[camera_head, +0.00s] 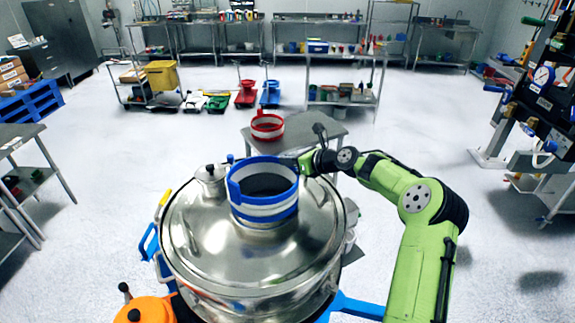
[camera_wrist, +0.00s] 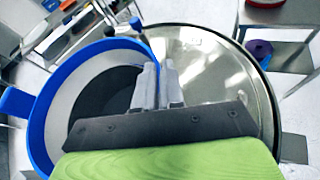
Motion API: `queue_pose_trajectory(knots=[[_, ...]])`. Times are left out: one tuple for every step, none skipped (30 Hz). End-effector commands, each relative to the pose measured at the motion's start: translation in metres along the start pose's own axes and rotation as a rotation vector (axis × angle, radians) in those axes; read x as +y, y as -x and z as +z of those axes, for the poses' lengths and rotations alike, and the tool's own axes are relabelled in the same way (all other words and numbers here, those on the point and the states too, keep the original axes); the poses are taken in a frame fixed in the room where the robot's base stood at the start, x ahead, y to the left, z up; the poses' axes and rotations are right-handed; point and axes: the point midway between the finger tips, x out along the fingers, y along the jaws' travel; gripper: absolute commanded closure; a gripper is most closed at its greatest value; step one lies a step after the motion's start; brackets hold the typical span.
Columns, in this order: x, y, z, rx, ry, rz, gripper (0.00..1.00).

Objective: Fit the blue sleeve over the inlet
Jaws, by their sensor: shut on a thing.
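The blue sleeve (camera_head: 264,207), a blue ring with a white band and a side tab, is upright over the middle of the steel sifter lid (camera_head: 200,240). In the wrist view the sleeve (camera_wrist: 29,125) fills the left side, beside the lid (camera_wrist: 215,75). The inlet is hidden by the sleeve, whose inside looks dark. I cannot tell whether the sleeve sits fully down around it or hovers slightly above.
A small steel cap (camera_head: 210,180) stands on the lid, left of the sleeve. A grey side table (camera_head: 318,130) behind the sifter holds a red ring-shaped sleeve (camera_head: 267,127). Shelves and benches line the back.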

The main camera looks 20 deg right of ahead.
Motion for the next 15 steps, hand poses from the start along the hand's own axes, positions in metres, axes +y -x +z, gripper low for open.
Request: queue_pose_trajectory(knots=[[-0.0005, -0.0031, -0.0068, -0.001, -0.001, 0.001, 1.0], [-0.001, -0.004, -0.009, -0.002, 0.0, 0.0, 1.0], [-0.0014, -0.0044, -0.01, -0.003, 0.001, -0.001, 1.0], [-0.0015, -0.0043, -0.0099, -0.002, 0.002, -0.001, 1.0], [-0.0016, -0.0041, -0.0098, -0.002, 0.002, -0.002, 1.0], [-0.0017, -0.004, -0.0098, -0.002, 0.001, -0.002, 1.0], [-0.0018, -0.004, -0.0098, -0.002, 0.001, -0.002, 1.0], [-0.0018, -0.004, -0.0099, -0.001, 0.001, -0.002, 1.0], [-0.0019, -0.0039, -0.0102, -0.001, 0.001, -0.002, 0.86], [-0.0019, -0.0039, -0.0102, -0.001, 0.001, -0.002, 0.81], [-0.0019, -0.0039, -0.0101, -0.001, 0.001, -0.002, 0.77], [-0.0019, -0.0039, -0.0099, -0.001, 0.001, -0.002, 0.71], [-0.0019, -0.0038, -0.0098, -0.001, 0.001, -0.002, 0.66], [-0.0018, -0.0038, -0.0098, -0.001, 0.001, -0.002, 0.66], [-0.0018, -0.0038, -0.0096, -0.001, 0.001, -0.002, 0.66]])
